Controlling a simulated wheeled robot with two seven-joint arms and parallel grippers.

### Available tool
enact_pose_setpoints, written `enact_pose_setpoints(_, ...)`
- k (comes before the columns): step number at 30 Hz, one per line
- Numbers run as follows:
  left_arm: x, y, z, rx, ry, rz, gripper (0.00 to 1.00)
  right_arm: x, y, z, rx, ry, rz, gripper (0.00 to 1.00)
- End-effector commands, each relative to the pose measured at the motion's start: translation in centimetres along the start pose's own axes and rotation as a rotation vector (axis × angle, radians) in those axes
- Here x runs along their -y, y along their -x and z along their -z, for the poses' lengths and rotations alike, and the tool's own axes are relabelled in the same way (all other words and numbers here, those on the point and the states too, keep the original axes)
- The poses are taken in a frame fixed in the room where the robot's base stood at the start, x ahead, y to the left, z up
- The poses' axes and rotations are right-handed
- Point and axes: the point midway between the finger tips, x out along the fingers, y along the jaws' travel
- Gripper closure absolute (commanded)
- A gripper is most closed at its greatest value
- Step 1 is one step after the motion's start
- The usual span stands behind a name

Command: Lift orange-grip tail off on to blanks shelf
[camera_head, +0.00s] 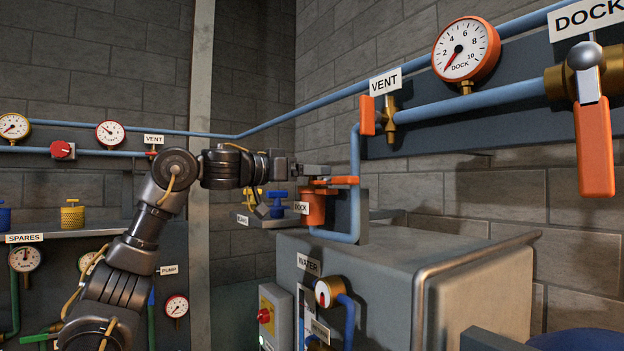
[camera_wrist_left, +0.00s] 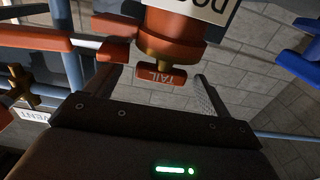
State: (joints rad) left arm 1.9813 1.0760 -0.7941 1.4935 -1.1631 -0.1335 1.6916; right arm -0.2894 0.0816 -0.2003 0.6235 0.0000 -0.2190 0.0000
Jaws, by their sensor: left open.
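The orange dock fitting (camera_head: 313,208) with its DOCK label is at mid-picture in the head view, above the grey cabinet. My left gripper (camera_head: 316,170) is beside the top of the fitting. In the wrist view, its open fingers (camera_wrist_left: 158,80) stand on either side of the grip with visible gaps; I cannot tell contact. The blanks shelf (camera_head: 262,222) is just left of the fitting and carries a yellow and a blue piece (camera_head: 278,204). My right gripper is not seen.
An orange lever (camera_head: 335,181) lies just above the fitting, close to my gripper. A blue pipe (camera_head: 354,150) runs down beside it. The grey cabinet (camera_head: 390,262) with a metal rail (camera_head: 470,252) fills the lower right. The spares shelf (camera_head: 95,232) is at left.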

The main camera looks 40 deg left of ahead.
Motion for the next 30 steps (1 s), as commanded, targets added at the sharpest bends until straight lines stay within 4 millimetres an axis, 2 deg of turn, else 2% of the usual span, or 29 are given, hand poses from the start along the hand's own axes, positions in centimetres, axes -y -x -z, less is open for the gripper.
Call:
enact_pose_setpoints(1,0.1,-0.8,0.7,0.006,0.000,0.000,0.18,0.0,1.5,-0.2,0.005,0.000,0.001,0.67)
enact_pose_setpoints(3,0.1,-1.8,0.6,0.005,0.000,-0.001,0.18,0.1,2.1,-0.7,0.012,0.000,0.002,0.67)
enact_pose_setpoints(8,0.2,-3.2,0.3,0.002,0.001,0.001,0.18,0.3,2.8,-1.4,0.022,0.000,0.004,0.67)
enact_pose_setpoints(15,0.2,-3.4,0.2,0.000,0.000,0.001,0.18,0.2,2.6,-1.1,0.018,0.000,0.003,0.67)
enact_pose_setpoints(28,0.2,-3.4,0.2,0.001,0.000,0.001,0.73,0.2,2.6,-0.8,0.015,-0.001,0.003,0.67)
enact_pose_setpoints(30,0.1,-3.4,0.3,-0.002,0.000,0.001,0.77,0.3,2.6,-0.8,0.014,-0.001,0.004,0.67)
